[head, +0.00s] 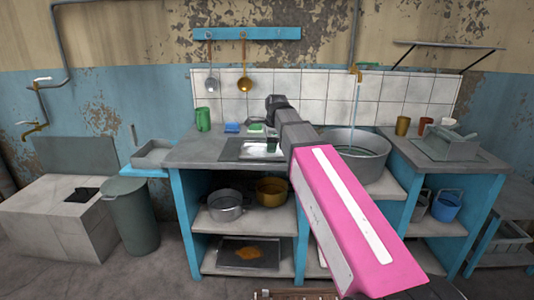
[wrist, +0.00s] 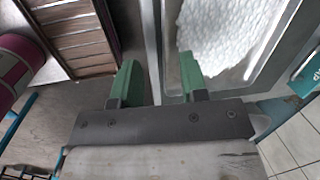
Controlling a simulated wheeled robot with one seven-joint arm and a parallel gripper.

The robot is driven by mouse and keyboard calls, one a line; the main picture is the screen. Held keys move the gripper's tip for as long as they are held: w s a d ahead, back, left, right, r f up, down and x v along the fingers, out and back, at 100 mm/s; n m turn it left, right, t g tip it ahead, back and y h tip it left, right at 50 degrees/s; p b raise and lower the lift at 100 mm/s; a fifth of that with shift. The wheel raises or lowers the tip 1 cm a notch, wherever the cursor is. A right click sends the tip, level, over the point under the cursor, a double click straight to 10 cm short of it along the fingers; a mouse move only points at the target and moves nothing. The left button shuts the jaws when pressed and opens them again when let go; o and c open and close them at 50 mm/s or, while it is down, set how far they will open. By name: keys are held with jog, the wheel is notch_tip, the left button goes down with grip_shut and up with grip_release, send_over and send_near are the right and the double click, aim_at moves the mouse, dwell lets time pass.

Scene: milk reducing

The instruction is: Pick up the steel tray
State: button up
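A steel tray (head: 230,152) lies on the grey counter, with something white in it. In the wrist view the tray (wrist: 173,25) shows large, with a lumpy white mass (wrist: 232,35) inside. My gripper (wrist: 157,70) has two green fingers set apart, at the tray's near left side. The tray's edge runs up the picture between the fingers; I cannot tell whether they touch it. In the head view my gripper (head: 271,145) hangs at the tray's right part, and my pink arm link hides some counter.
A large metal basin (head: 372,165) stands right of the tray under a running tap. A green cup (head: 203,119) and small blue and green items stand behind. Another tray (head: 250,256) with brown stuff lies on the lower shelf. A slatted brown object (wrist: 80,35) lies beside the fingers.

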aim_at(269, 161)
jog(key=shift+w+a+f, duration=0.1)
jog(key=shift+w+f, duration=0.1)
jog(key=shift+f, duration=0.7)
jog(key=shift+w+a+f, duration=0.1)
jog(key=shift+w+f, duration=0.1)
jog(key=shift+f, duration=0.7)
jog(key=shift+w+a+f, duration=0.1)
jog(key=shift+w+f, duration=0.1)
jog(key=shift+f, duration=0.7)
jog(key=shift+c, duration=0.3)
grip_shut()
